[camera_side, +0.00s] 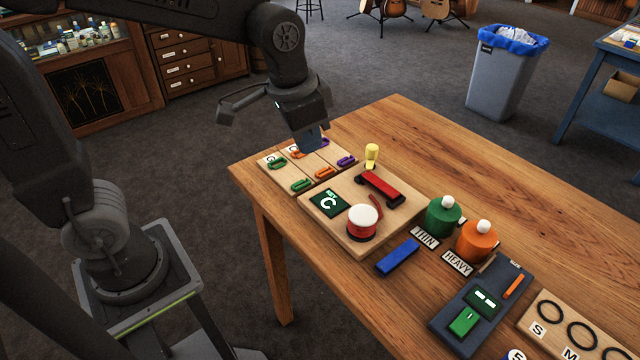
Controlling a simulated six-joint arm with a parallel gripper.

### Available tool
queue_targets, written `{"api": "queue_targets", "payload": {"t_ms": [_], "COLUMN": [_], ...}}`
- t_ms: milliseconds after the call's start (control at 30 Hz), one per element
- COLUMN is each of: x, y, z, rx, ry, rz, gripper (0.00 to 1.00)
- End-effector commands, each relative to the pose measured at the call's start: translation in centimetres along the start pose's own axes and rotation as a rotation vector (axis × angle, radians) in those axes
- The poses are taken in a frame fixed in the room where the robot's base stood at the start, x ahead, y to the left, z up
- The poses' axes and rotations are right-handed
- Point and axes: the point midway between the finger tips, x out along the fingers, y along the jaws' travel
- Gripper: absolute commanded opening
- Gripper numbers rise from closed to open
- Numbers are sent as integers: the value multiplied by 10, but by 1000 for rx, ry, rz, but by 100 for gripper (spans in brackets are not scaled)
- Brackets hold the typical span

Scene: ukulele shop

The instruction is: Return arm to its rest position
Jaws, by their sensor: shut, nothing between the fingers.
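My gripper (311,140) is above the far left end of the wooden table (420,130). It points down over a wooden board (283,178) that carries green, orange and purple clip-like pieces. Its fingertips look shut and empty, close over the board's far part. I cannot tell whether they touch anything there. My arm reaches across the top left of the view, from its base on a stand at the left.
Near the gripper are a yellow peg-like piece (371,156) and a board (331,230) with a red bar and a white-topped drum. Green (443,216) and orange (476,241) pots, a blue block (398,257) and a dark tray (445,325) stand nearer. The table's back right is bare.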

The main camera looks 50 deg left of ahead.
Motion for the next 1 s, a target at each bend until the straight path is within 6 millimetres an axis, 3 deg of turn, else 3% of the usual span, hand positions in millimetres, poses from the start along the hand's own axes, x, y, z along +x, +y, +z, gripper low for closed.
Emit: {"api": "queue_targets", "payload": {"t_ms": [33, 200, 400, 600, 1000], "x": [-13, -37, -45, -45, -45], "y": [-5, -13, -16, -16, -16], "z": [15, 62, 102, 116, 116], "rx": [-35, -148, -245, -279, -279], "ry": [39, 143, 235, 267, 267], "rz": [-10, -39, -63, -72, -72], "gripper": [0, 0, 0, 0, 0]}}
